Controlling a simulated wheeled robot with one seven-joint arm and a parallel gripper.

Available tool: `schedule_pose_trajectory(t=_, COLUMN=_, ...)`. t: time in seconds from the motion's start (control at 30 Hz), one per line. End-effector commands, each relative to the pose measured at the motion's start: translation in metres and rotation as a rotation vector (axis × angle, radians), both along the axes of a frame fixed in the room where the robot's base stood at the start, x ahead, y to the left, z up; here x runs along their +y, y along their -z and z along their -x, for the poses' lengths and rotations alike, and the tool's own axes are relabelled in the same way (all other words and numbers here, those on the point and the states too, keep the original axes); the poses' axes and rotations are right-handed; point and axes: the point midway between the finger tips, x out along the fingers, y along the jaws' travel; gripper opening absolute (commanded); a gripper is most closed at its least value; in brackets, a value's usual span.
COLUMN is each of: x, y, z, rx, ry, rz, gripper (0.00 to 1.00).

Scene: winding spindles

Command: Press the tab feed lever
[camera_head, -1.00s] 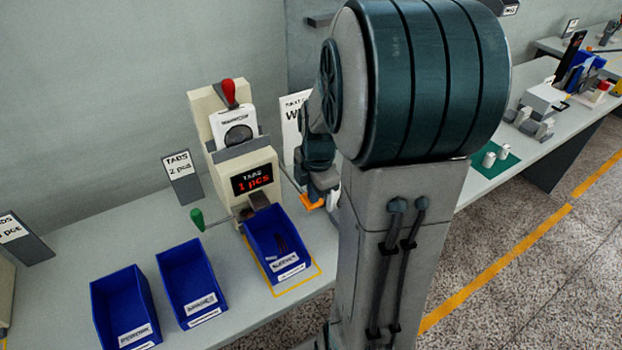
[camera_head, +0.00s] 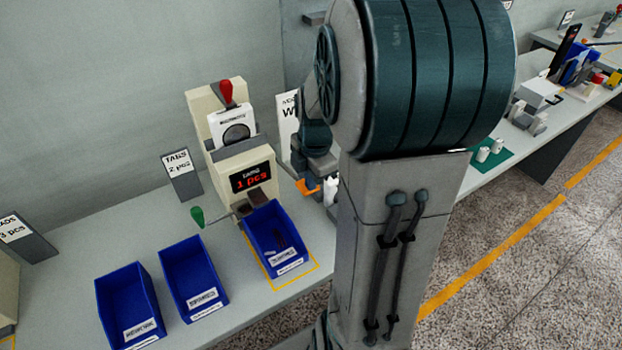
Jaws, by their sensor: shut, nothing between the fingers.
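A cream dispenser (camera_head: 213,112) stands on the bench with a display (camera_head: 251,177) reading "1 pcs". A lever with a green knob (camera_head: 197,216) sticks out at its lower left. I cannot tell from labels which is the tab feed lever. A blue bin (camera_head: 262,241) sits under the dispenser's chute, with small dark pieces inside. My gripper (camera_head: 308,187), seen as an orange-tipped end partly behind my arm, is shut and empty, right of the dispenser and apart from both levers.
Two more blue bins (camera_head: 163,262) stand at the front left of the bench. A "TABS 2 pcs" sign (camera_head: 182,176) stands left of the dispenser, behind the green knob. My arm hides the bench to the right. Bench space (camera_head: 110,235) on the left is clear.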

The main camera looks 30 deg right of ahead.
Motion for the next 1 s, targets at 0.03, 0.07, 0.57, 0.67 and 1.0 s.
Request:
schedule_pose_trajectory(t=0.03, x=0.0, y=-0.015, z=0.0, rx=-0.002, ry=-0.001, rz=0.001, gripper=0.0)
schedule_pose_trajectory(t=0.07, x=0.0, y=-0.02, z=0.001, rx=-0.003, ry=-0.002, rz=0.001, gripper=0.0)
schedule_pose_trajectory(t=0.57, x=0.001, y=-0.11, z=0.012, rx=-0.004, ry=-0.003, rz=0.001, gripper=0.0)
schedule_pose_trajectory(t=0.67, x=0.0, y=-0.117, z=0.014, rx=-0.003, ry=-0.003, rz=0.001, gripper=0.0)
schedule_pose_trajectory(t=1.0, x=0.0, y=-0.12, z=0.015, rx=-0.001, ry=-0.002, rz=0.0, gripper=0.0)
